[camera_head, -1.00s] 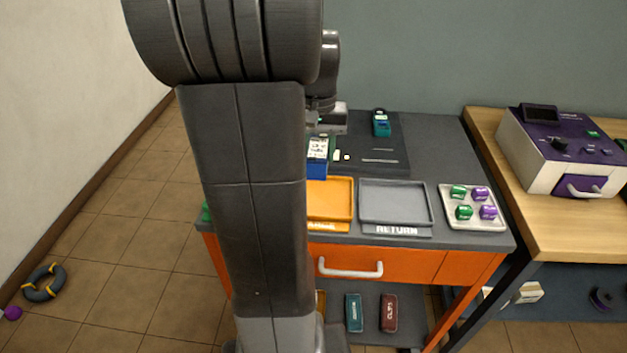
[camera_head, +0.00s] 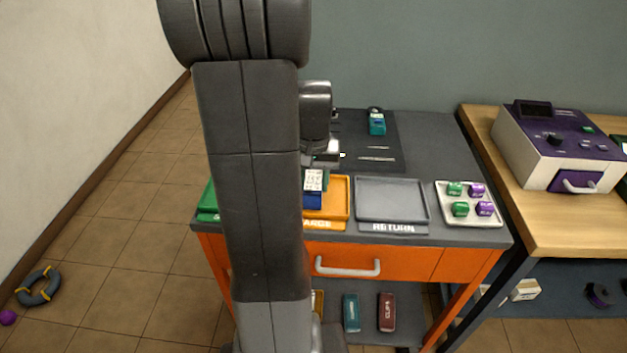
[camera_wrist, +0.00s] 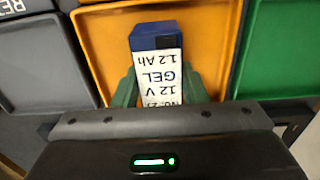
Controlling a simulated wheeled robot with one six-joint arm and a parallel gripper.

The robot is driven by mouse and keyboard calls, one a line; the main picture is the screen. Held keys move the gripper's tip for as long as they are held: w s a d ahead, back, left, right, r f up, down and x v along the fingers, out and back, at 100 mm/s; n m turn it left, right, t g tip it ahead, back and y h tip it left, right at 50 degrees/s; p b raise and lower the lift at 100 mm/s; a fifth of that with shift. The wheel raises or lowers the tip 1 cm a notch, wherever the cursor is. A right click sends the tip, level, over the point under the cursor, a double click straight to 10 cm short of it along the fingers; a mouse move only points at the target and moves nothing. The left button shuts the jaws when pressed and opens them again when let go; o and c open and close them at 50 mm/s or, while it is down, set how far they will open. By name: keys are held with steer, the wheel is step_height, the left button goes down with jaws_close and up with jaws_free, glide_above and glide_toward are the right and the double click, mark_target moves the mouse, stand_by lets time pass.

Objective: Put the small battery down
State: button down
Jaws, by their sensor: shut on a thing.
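The small battery (camera_wrist: 158,68) is blue with a white label reading "12 V GEL 1.2 Ah". My gripper (camera_wrist: 160,88) is shut on it, with a green finger on each side. In the wrist view, the battery is over the orange tray (camera_wrist: 100,45). In the head view, the battery (camera_head: 313,188) shows just right of my arm, over the orange tray (camera_head: 338,190), whose label ends in "ARGE". My arm hides part of that tray and most of the gripper. I cannot tell whether the battery touches the tray floor.
A grey "RETURN" tray (camera_head: 392,202) is empty on the right. A green tray (camera_head: 208,203) is on the left, mostly hidden. A pale tray (camera_head: 448,217) holds green and purple blocks. A teal device (camera_head: 377,123) stands on the dark mat (camera_head: 392,148) behind.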

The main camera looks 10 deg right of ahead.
mark_target(314, 179)
steer(key=c, duration=1.3)
jaws_free()
steer(key=shift+f, duration=0.15)
steer(key=o, duration=0.4)
steer(key=shift+o, duration=0.2)
step_height(314, 179, up, 12)
steer(key=p, duration=0.1)
steer(key=shift+r, duration=0.2)
step_height(314, 179, down, 13)
steer(key=shift+r+b, duration=0.15)
steer(key=shift+b, duration=0.5)
steer(key=shift+r, duration=1.95)
